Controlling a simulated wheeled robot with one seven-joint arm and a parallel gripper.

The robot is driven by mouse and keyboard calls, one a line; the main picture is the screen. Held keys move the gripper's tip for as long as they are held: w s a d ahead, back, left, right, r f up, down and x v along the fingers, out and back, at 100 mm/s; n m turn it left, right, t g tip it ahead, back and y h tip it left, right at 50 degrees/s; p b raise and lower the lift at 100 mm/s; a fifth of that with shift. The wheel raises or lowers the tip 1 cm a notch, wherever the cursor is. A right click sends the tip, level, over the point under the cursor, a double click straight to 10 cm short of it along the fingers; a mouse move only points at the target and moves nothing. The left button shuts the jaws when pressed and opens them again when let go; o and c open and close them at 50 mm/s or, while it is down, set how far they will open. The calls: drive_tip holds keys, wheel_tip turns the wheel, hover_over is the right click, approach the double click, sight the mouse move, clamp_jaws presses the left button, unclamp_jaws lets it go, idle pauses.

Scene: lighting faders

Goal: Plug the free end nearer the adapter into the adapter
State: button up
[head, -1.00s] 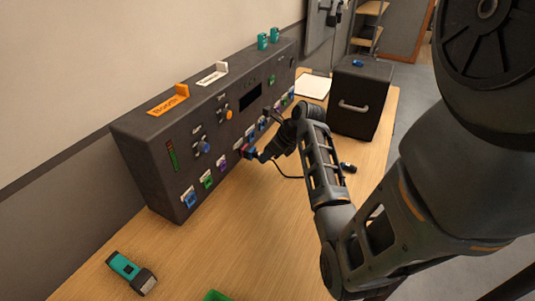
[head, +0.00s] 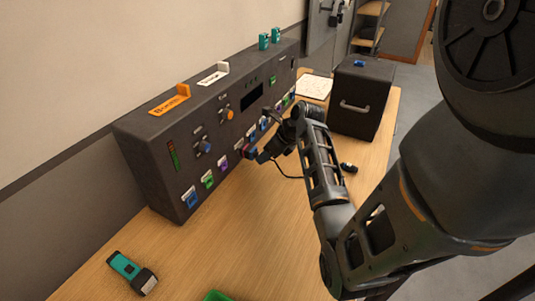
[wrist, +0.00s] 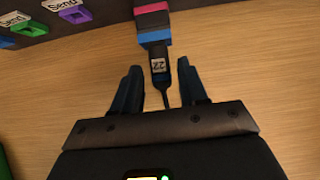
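The adapter (wrist: 153,22), with pink and blue bands, is at the top of the wrist view; it shows small against the panel front in the head view (head: 249,152). A dark cable plug (wrist: 159,62) with a white "22" label lines up with the adapter and appears to meet its blue end. Its thin cable (wrist: 167,97) runs back between my fingers. My gripper (wrist: 161,80) is open, with a gap on each side of the plug and cable. Another dark cable end (head: 348,168) lies on the table to the right.
The dark fader panel (head: 155,155) stands along the wall with several coloured sockets. A black box (head: 360,98) stands at the back right. A teal and black device (head: 132,272) lies at the front left.

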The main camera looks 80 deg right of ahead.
drive_tip(key=shift+o, duration=1.3)
drive_tip(key=shift+s, duration=0.1)
drive_tip(key=v, duration=0.7)
drive_tip(key=shift+s+r, duration=0.2)
drive_tip(key=shift+r, duration=0.1)
drive_tip(key=shift+a, duration=0.15)
